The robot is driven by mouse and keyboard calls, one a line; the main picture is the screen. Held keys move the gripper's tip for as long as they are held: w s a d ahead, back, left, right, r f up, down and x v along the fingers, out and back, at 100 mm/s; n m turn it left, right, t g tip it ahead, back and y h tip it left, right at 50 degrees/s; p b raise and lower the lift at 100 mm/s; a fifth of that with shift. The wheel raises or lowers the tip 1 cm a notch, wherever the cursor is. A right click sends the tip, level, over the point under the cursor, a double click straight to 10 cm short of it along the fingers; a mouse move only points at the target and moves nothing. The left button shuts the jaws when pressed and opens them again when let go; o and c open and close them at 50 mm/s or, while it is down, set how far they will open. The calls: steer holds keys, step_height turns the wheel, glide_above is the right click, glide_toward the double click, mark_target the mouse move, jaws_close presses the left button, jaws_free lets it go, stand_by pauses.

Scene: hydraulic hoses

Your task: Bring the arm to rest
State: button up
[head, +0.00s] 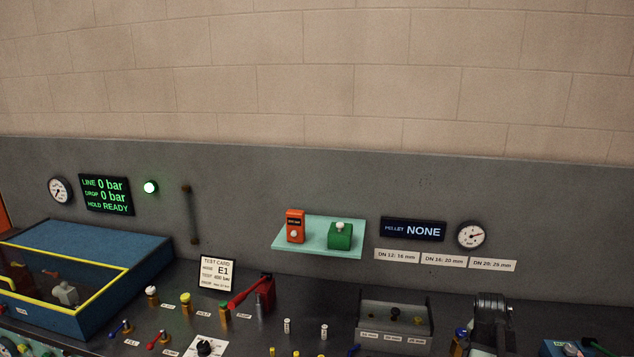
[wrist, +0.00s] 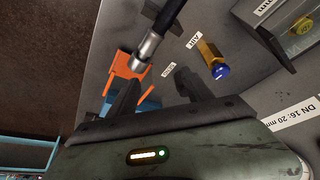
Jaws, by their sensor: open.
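My gripper (wrist: 158,78) shows in the wrist view with its two dark fingers apart. No object is clamped between the fingers. A black hose end with a silver ferrule (wrist: 147,52) lies just beyond the fingertips, near the left one; I cannot tell whether it touches. An orange holder (wrist: 127,73) is beside the ferrule, partly hidden by the left finger.
In the wrist view, a brass fitting with a blue end (wrist: 213,60) lies to the right. In the head view, a blue yellow-rimmed box (head: 120,270) stands left, a teal shelf (head: 318,249) is on the back panel, and a grey bin (head: 395,338) stands right of centre.

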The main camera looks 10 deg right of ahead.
steer(key=w+a+f+n, duration=0.1)
steer(key=w+a+n, duration=0.1)
steer(key=a, duration=0.4)
steer(key=w+a+f+n+y+b, duration=0.1)
steer(key=a, duration=0.5)
steer(key=w+a+f+n+y+b, duration=0.1)
steer(key=w+a+f+n, duration=0.1)
steer(key=a, duration=0.4)
steer(key=shift+w+a+n, duration=0.1)
steer(key=shift+w+n, duration=0.2)
steer(key=shift+w, duration=0.05)
steer(key=s+a+f+n+g+y+b, duration=0.1)
steer(key=a+n, duration=0.3)
steer(key=a, duration=0.8)
steer(key=s+a+f+n+y+b, duration=0.1)
steer(key=a+n, duration=0.3)
steer(key=a, duration=0.8)
steer(key=shift+s+a+f+g+b, duration=0.2)
steer(key=shift+a+f+g+b, duration=0.2)
steer(key=shift+f+b, duration=0.2)
